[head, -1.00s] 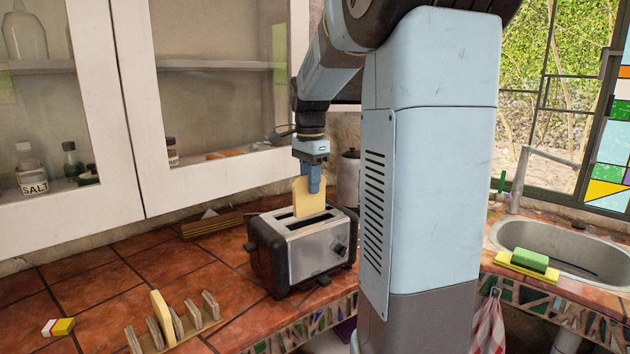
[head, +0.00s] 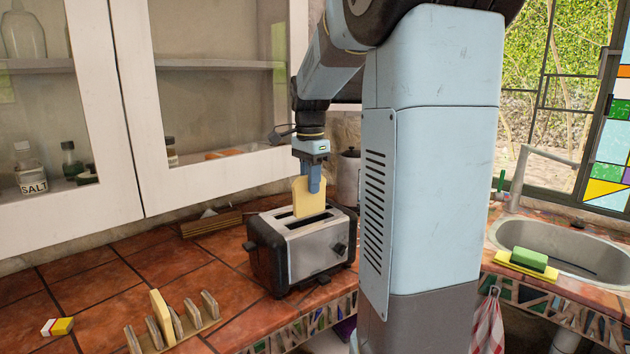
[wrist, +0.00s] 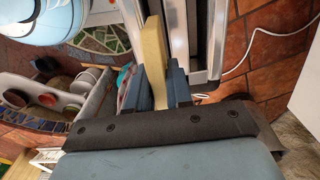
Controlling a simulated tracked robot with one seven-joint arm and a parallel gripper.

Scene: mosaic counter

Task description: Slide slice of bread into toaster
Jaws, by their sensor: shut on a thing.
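A pale yellow slice of bread (head: 302,199) stands upright above the toaster in the head view. My gripper (head: 314,184) is shut on its upper edge. In the wrist view the slice (wrist: 155,52) shows between the two blue fingers of my gripper (wrist: 159,88). The toaster (head: 306,258) is silver and black with two slots on top. The slice's lower edge is at the slots; I cannot tell how far it is inside one. The toaster also shows in the wrist view (wrist: 199,45) beside the slice.
A wooden rack (head: 178,338) with another bread slice (head: 162,316) stands at the front left of the tiled counter. A lidded canister (head: 348,178) stands behind the toaster. The sink (head: 575,252) with a green sponge (head: 528,259) is at the right.

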